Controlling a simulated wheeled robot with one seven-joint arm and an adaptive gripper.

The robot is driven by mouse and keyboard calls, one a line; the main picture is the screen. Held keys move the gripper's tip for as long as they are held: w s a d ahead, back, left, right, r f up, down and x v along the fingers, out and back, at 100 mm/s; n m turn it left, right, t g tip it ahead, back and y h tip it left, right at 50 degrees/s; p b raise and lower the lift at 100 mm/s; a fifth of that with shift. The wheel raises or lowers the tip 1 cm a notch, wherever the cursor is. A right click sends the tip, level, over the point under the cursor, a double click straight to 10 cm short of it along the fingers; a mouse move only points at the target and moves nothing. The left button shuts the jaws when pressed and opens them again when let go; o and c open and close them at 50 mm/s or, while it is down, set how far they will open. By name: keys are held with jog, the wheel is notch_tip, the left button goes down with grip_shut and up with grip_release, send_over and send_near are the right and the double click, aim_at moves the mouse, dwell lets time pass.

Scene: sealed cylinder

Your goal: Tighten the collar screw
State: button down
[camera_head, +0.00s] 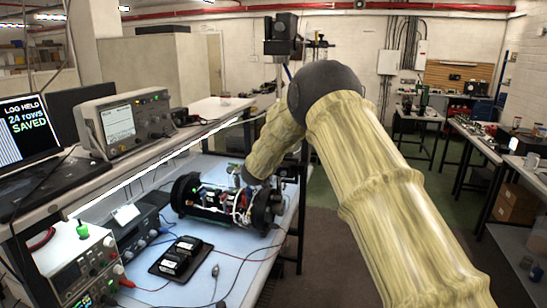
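A cylinder (216,201) lies on its side on the pale workbench, with black round end pieces and coloured wires and electronics showing between them. The left end piece (184,193) and the right end piece (265,213) are thick dark discs. I cannot pick out the collar or its screw at this size. My arm comes in from the lower right, bends at a dark elbow and reaches down behind the cylinder's right half. My gripper (238,178) is at the arm's far end, close to the top of the cylinder. Its fingers are too small and covered to read, and contact cannot be told.
A black tray (181,259) with dark modules lies in front of the cylinder, with thin cables nearby. Bench instruments (85,262) stand at the left. A shelf above holds an oscilloscope (127,120) and a laptop (24,133) reading "LOG HELD 24 rows SAVED". An upright post stands behind my forearm.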

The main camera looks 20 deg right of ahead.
jog(key=shift+d, duration=0.1)
dwell(0.3)
jog(key=c, duration=1.7)
grip_release()
jog(key=o, duration=0.4)
jog(key=shift+w+f, duration=0.1)
jog(key=shift+o, duration=0.5)
jog(key=shift+w+d+f, duration=0.1)
jog(key=shift+f, duration=0.05)
jog(key=v, duration=1.2)
